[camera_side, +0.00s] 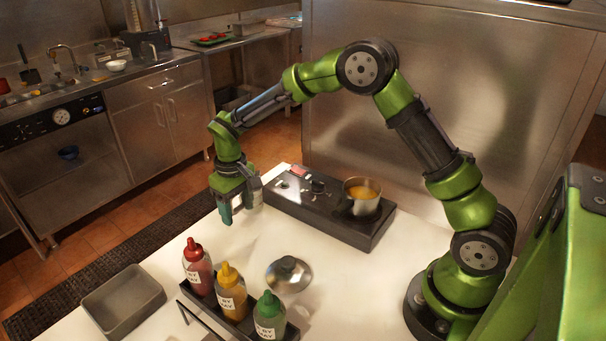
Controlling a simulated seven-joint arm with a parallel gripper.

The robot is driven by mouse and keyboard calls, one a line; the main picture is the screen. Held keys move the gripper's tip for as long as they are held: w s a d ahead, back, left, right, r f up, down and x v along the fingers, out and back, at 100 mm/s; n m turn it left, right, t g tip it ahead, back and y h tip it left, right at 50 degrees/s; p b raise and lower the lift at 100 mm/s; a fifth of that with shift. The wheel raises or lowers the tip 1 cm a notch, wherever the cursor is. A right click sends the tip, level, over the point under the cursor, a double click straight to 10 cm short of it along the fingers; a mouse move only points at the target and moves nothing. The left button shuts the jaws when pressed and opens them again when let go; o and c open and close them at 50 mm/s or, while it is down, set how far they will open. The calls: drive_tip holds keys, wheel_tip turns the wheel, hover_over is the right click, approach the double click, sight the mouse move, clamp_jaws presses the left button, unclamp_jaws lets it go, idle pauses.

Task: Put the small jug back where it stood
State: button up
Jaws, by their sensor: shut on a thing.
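My gripper (236,204) points down above the left end of the white table, left of the black stove unit. It is shut on a small grey metal vessel (255,191), which looks like the small jug. The fingers and hand hide most of it, so its handle and contents do not show. I cannot tell whether its base touches the table or hangs just above it.
A pot of orange-yellow food (362,204) stands on the stove unit (290,203). A lid (289,275) lies on the table (338,280). A rack holds red (198,270), yellow (231,294) and green (269,320) bottles. A grey tray (124,303) sits front left.

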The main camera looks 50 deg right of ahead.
sight(238, 212)
drive_tip(key=shift+f, duration=1.95)
drive_tip(key=shift+f, duration=0.1)
drive_tip(key=o, duration=1.3)
wheel_tip(238, 212, up, 12)
drive_tip(key=shift+f, duration=0.1)
drive_tip(key=s+d+r+t, duration=0.1)
drive_tip(key=s+r+t, duration=0.1)
drive_tip(key=s+r, duration=0.5)
drive_tip(key=s+r+m+t, duration=0.1)
drive_tip(key=s, duration=0.5)
drive_tip(key=s+d+r+m+t+y, duration=0.1)
drive_tip(key=s+r+t, duration=0.1)
drive_tip(key=s, duration=0.4)
drive_tip(key=s+r+m+t+y, duration=0.1)
drive_tip(key=s+r+t, duration=0.1)
drive_tip(key=s, duration=0.4)
drive_tip(key=shift+d+m, duration=0.4)
